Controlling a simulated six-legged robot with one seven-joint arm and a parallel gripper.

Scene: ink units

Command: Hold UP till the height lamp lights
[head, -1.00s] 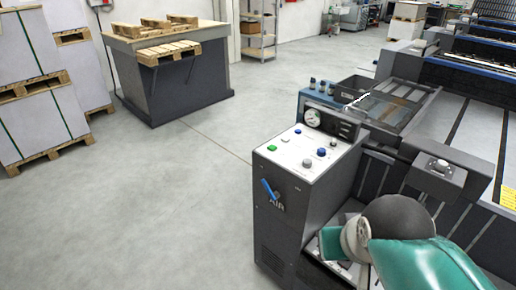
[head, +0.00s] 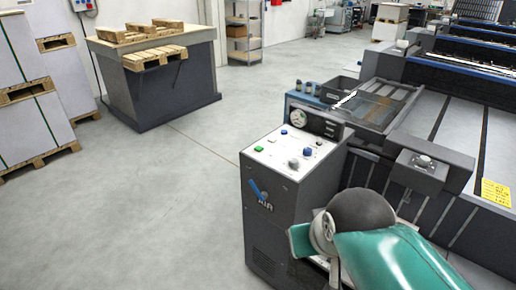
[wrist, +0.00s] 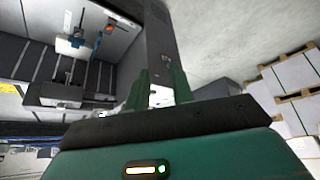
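A grey control cabinet (head: 290,190) stands near the centre in the head view. No button marked UP and no height lamp can be made out. My teal arm reaches in at lower right, beside the cabinet; the fingertips do not show there. In the wrist view my gripper (wrist: 161,88) has its fingers apart, with a bright gap between them. A dark grey upright part stands beyond them.
A grey stand with wooden pallets (head: 150,85) is at upper left, beside wrapped stacks (head: 30,100). The printing machine (head: 455,130) fills the right side. Open concrete floor (head: 130,220) lies left of the cabinet.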

